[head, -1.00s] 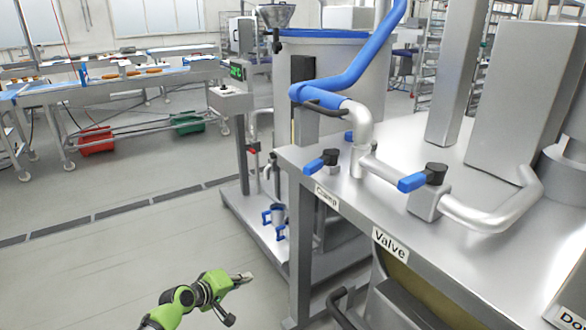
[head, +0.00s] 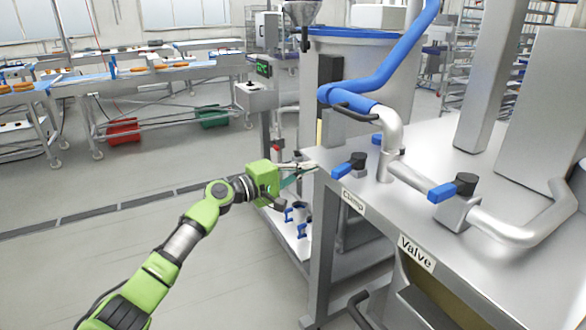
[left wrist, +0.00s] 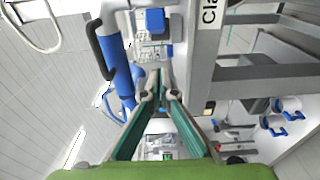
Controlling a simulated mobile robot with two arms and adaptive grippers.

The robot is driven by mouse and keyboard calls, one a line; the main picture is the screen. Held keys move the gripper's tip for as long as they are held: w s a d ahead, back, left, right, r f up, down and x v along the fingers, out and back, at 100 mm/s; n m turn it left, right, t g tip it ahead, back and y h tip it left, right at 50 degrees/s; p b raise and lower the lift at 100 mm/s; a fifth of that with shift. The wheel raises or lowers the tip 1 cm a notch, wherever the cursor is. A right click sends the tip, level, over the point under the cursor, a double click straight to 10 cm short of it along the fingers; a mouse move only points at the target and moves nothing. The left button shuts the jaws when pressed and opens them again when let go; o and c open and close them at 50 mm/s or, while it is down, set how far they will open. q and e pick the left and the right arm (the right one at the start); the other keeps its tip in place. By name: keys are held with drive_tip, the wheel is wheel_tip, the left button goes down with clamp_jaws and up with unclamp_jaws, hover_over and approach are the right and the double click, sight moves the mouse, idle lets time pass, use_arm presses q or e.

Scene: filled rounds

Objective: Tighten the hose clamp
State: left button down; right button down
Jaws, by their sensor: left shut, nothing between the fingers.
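The blue hose (head: 395,72) ends in a blue cuff on the steel pipe (head: 391,135), with a dark lever (head: 356,113) at the joint. A blue-handled lever with a black knob (head: 347,167) stands on the steel table behind the Clamp label (head: 353,202). My left gripper (head: 311,166) is shut and empty at the table's left edge, just left of the blue handle and below the hose joint. In the left wrist view the shut fingertips (left wrist: 160,92) show, with the hose (left wrist: 114,72), the dark lever (left wrist: 97,46) and the blue handle (left wrist: 156,23) beyond. My right gripper is out of view.
A second blue-handled lever (head: 446,192) sits on the pipe behind the Valve label (head: 417,253). A large vessel (head: 365,62) stands behind the table. Open floor (head: 100,262) lies at the left.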

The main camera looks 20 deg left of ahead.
sight(350, 165)
use_arm(q)
drive_tip(key=d+p, duration=0.3)
drive_tip(key=d, duration=0.1)
drive_tip(key=shift+d, duration=0.35)
drive_tip(key=shift+w+f, duration=0.1)
drive_tip(key=shift+s+d+n+t+y+p, duration=0.2)
drive_tip(key=shift+d+n+t+y+p, duration=0.15)
drive_tip(key=shift+y, duration=0.25)
